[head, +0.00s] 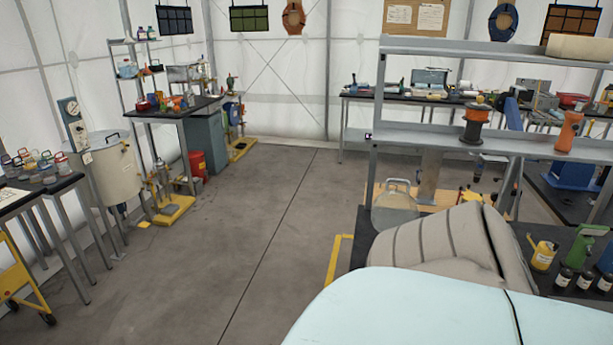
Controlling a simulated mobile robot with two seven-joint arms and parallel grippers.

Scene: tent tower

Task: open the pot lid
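The likeliest pot is a large beige cylindrical vessel (117,176) on legs at the left, by the tent wall. Its grey lid (97,142) has a dark handle on top and appears to lie flat on the rim. The vessel is well away from me, across the floor. Neither of my grippers is in view.
A black table with several small handled items (38,166) stands left of the vessel, with a yellow cart (20,278) below. A yellow-based stand (172,208) is at its right. A shelved workbench (470,145) fills the right. The middle floor (250,230) is clear.

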